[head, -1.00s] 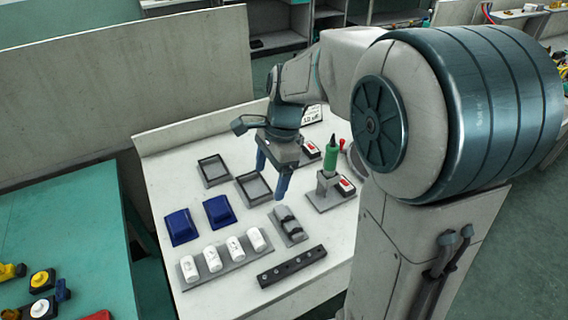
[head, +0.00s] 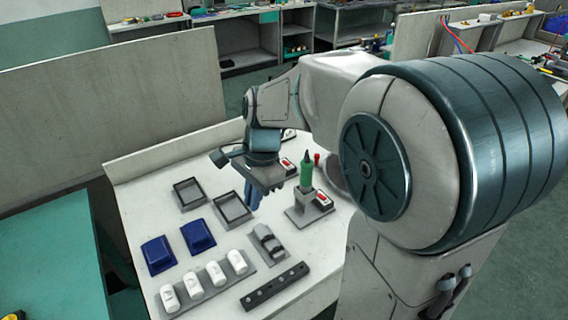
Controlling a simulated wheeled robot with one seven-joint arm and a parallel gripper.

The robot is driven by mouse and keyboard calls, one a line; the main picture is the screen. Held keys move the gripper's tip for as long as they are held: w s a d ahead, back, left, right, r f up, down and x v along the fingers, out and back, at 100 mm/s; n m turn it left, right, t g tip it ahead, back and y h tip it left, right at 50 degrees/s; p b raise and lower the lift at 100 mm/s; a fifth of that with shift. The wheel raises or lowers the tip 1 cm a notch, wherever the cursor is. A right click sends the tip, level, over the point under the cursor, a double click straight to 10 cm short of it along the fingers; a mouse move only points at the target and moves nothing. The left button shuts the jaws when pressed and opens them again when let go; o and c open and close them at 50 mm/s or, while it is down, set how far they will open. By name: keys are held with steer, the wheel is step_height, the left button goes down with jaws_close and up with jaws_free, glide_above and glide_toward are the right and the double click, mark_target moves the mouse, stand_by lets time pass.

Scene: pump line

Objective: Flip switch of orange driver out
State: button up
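No orange driver can be made out; my arm hides part of the table's right side. A green driver (head: 306,174) stands upright in a grey holder (head: 302,212). A small white box with a red switch (head: 323,200) sits on the right of that holder's base. A second box with a red switch (head: 288,165) is farther back, just right of my wrist. My gripper (head: 252,205) points down above the table, left of the green driver and apart from it. Its blue fingers overlap in this view, so their gap is hidden. The switch positions are too small to read.
Two dark open trays (head: 189,194) (head: 233,209) lie left of my gripper. Two blue blocks (head: 159,255) (head: 198,237), a rack of white cylinders (head: 192,285), a grey fixture (head: 267,241) and a black bar (head: 275,287) are nearer the front. A red-topped item (head: 317,158) stands behind the green driver.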

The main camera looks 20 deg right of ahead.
steer(key=s+d+n, duration=0.1)
steer(key=s+n, duration=0.1)
steer(key=s+d+r+n+t, duration=0.1)
steer(key=s+n, duration=0.1)
steer(key=s+d+n+h, duration=0.1)
steer(key=s+n, duration=0.1)
steer(key=s, duration=0.1)
steer(key=shift+d+r+n+t, duration=0.25)
steer(key=shift+n+t, duration=0.05)
steer(key=shift+t, duration=0.1)
jaws_close()
steer(key=s+d+n+t+h, duration=0.1)
steer(key=s+d+n, duration=0.1)
steer(key=s+n, duration=0.3)
steer(key=shift+s+d+f+n, duration=0.25)
steer(key=shift+f+n, duration=0.15)
steer(key=shift+n, duration=0.3)
